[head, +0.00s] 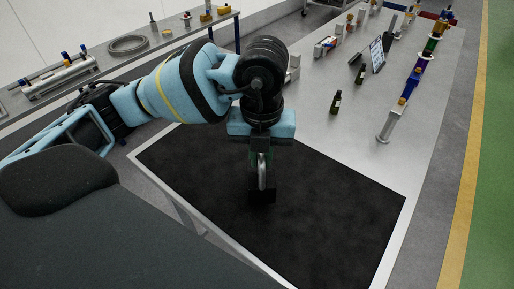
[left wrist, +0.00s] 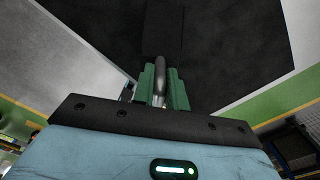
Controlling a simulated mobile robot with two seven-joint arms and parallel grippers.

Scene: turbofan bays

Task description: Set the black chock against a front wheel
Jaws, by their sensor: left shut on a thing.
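My left gripper (head: 261,158) points down over the black mat on the table. Its green fingers (left wrist: 160,84) are shut on a grey curved handle, which shows between them in both views. The handle belongs to a black piece (head: 262,196), which looks like the black chock. It hangs just under the fingers, and its dark outline (left wrist: 164,32) is hard to tell from the mat in the left wrist view. I cannot tell whether it touches the mat. No wheel can be made out in either view. My right gripper is not in view.
The black mat (head: 345,215) is otherwise bare. Behind it on the grey table (head: 310,110) stand small dark bottles (head: 336,102), a dark tablet-like panel (head: 377,54) and a row of coloured parts on the right (head: 411,84). A side bench (head: 100,60) holds tools and a coiled hose.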

